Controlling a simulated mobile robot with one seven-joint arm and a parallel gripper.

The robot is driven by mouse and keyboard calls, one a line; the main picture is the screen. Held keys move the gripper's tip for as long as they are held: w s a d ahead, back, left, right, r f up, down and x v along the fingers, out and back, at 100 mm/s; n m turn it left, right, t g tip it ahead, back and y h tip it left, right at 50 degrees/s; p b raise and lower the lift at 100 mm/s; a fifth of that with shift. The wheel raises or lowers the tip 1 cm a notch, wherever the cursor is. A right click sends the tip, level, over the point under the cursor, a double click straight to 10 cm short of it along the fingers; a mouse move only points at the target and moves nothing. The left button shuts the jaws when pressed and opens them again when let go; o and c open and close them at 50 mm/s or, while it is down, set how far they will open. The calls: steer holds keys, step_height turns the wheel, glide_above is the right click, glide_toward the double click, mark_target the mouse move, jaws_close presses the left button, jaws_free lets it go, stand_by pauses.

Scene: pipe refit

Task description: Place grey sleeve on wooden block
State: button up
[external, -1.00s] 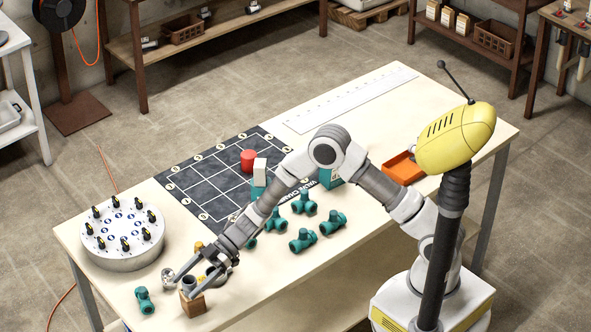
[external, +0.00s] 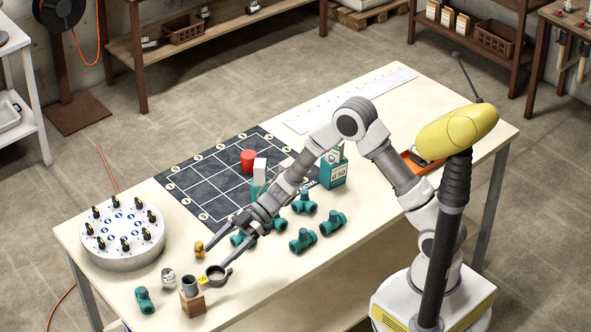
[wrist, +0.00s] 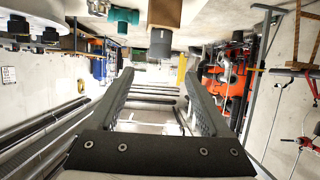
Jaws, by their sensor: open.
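The grey sleeve (external: 191,284) stands upright on top of the wooden block (external: 193,305) near the table's front left corner. In the wrist view the grey sleeve (wrist: 160,43) and the wooden block (wrist: 165,12) show upside down at the top, still in contact. My gripper (external: 217,259) is open and empty, up and to the right of the sleeve, clear of it. In the wrist view my gripper's fingers (wrist: 157,76) are spread apart with nothing between them.
A dark ring-shaped clamp (external: 217,275), a clear fitting (external: 168,277) and a brass fitting (external: 199,249) lie close to the block. A green tee (external: 145,300) lies to its left. Several green fittings (external: 302,240) lie to the right. A round valve plate (external: 122,238) stands at the left.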

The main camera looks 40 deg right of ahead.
steer(key=w+d+r+m+t+h, duration=0.4)
steer(key=w+d+r+t, duration=0.45)
steer(key=d+r, duration=0.25)
steer(key=d+r+m+t+h, duration=0.2)
steer(key=d+r+m+h, duration=0.4)
steer(key=d, duration=0.6)
steer(key=s+d+r+m+g+h, duration=0.1)
steer(key=s+d+r+m+h, duration=0.1)
steer(key=s+d, duration=0.4)
steer(key=s+d+r+m+h, duration=0.3)
steer(key=s+d, duration=0.2)
steer(key=d, duration=0.1)
steer(key=s+f+m+g, duration=0.1)
steer(key=s+g, duration=0.1)
steer(key=s, duration=0.7)
steer(key=s+f+m+g+y, duration=0.1)
steer(key=s+f+m+g, duration=0.1)
steer(key=s, duration=0.7)
steer(key=shift+d+y, duration=0.3)
steer(key=shift+d, duration=0.15)
